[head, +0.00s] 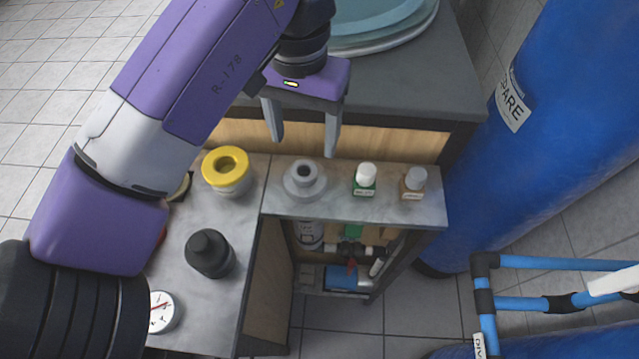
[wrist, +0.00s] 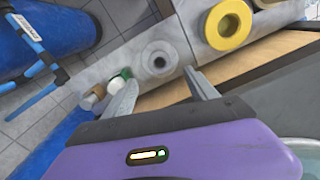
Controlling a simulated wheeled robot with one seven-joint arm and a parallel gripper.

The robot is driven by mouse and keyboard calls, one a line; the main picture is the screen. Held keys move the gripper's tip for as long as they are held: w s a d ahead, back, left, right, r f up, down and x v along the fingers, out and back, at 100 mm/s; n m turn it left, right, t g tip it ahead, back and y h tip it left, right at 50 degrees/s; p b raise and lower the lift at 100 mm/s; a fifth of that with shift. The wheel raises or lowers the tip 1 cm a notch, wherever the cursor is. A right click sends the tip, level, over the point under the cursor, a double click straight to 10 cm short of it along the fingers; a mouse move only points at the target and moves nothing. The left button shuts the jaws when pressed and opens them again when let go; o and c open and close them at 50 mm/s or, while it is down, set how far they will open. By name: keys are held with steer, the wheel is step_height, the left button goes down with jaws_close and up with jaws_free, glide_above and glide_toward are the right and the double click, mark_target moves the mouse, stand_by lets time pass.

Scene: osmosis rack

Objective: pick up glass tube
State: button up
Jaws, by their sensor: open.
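I cannot make out a clear glass tube in either view. Two small bottles stand on the narrow grey shelf in the head view: a green-labelled bottle with a white cap (head: 364,180) and a brown one with a grey cap (head: 413,183). In the wrist view the green bottle (wrist: 125,73) is partly hidden by a finger. My gripper (head: 304,148) is open, with nothing between its fingers. It hangs above the shelf's back edge, behind a grey flanged fitting (head: 304,184). The fitting also shows ahead of the fingers in the wrist view (wrist: 158,58).
A yellow-topped ring (head: 226,170), a black bottle (head: 210,254) and a round gauge (head: 162,312) stand on the left counter. A wooden panel (head: 380,138) rises behind the shelf. A blue tank (head: 560,110) and blue pipes (head: 540,303) are at right.

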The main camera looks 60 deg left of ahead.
mark_target(305, 164)
step_height(305, 164, down, 7)
steer(key=shift+s+d+f+p, duration=0.1)
steer(key=shift+s+d+p, duration=0.05)
steer(key=shift+p, duration=0.2)
steer(key=c, duration=1.1)
